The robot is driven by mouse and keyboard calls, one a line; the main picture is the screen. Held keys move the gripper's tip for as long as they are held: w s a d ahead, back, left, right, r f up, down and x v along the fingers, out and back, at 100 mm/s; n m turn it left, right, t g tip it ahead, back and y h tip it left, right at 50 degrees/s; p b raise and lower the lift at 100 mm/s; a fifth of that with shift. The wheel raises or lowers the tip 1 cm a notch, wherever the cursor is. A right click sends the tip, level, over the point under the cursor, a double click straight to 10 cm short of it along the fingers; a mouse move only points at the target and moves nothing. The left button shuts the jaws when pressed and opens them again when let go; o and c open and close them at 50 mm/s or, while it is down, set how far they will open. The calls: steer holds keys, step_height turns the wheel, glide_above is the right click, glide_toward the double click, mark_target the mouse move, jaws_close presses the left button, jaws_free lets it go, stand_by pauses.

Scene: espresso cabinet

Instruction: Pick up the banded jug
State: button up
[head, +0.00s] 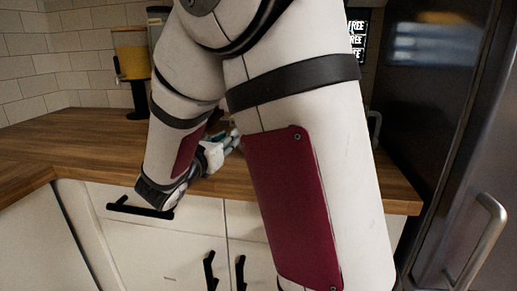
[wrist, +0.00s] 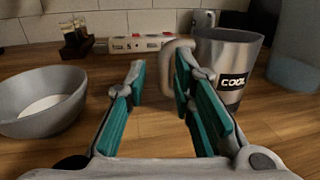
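In the wrist view a grey metal jug (wrist: 228,56) stands upright on the wooden counter, right of centre. It has a dark patch reading "COOL" and a pale looped handle (wrist: 165,72) facing left; I cannot tell if the patch is a band running around. My gripper (wrist: 160,72) is open, its teal-padded fingers pointing at the handle. The right finger overlaps the handle and the jug's left side in the picture; contact cannot be told. In the head view my gripper (head: 221,148) is mostly hidden behind my arm, over the counter, and the jug is hidden.
A grey bowl (wrist: 42,98) stands left of my gripper. Behind are small jars (wrist: 75,38), a power strip (wrist: 138,43) and another metal vessel (wrist: 203,20). A blue-grey container (wrist: 294,62) is at right. In the head view, a juice dispenser (head: 131,60) stands back left; a fridge (head: 425,90) is right.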

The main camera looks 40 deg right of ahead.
steer(key=shift+s+f+b+x, duration=0.15)
steer(key=shift+b+x, duration=0.1)
steer(key=shift+x, duration=0.75)
steer(key=shift+f+b+x, duration=0.2)
steer(key=shift+x, duration=0.85)
steer(key=shift+s+f+b+x, duration=0.15)
steer(key=shift+b+x, duration=0.1)
steer(key=shift+x, duration=0.75)
steer(key=shift+d, duration=0.15)
jaws_close()
